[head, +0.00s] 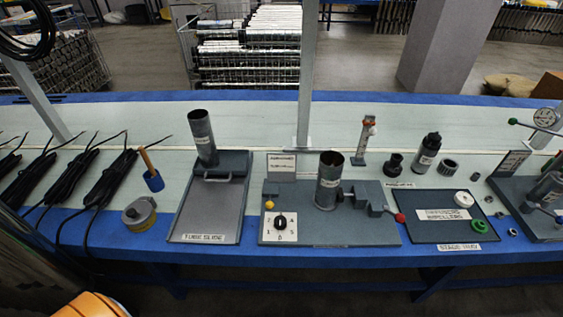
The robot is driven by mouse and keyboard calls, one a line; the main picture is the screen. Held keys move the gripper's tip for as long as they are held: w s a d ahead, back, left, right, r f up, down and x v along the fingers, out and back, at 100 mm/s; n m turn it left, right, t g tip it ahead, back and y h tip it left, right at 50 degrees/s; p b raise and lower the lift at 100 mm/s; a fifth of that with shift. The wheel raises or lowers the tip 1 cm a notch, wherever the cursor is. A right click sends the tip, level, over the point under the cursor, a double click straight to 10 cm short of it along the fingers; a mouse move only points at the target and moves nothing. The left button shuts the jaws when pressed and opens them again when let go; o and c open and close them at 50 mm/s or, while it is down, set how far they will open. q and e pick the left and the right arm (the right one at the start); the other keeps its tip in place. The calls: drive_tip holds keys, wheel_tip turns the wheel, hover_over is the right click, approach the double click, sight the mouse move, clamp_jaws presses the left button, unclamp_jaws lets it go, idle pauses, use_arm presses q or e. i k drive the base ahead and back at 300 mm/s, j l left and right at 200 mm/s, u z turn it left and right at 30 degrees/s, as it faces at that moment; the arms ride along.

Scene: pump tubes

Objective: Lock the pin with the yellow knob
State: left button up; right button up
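The small yellow knob (269,205) is at the left part of a grey fixture (340,236), just above a white dial plate with a black rotary knob (281,223). The pin that goes with the yellow knob is too small to make out. A grey metal tube (329,178) stands upright in the middle of the fixture, beside grey stepped blocks. A red-ended handle (399,217) is at the fixture's right edge. Neither of my grippers shows in this view.
The tube slide tray (206,227) with another upright tube (202,138) is left of the fixture. The stage tray (435,236) holds white and green parts at right. Black cables (107,180) lie at left. A post (305,80) rises behind the fixture.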

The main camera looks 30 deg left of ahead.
sight(269, 204)
drive_tip(key=j+u, duration=0.15)
drive_tip(key=u, duration=0.7)
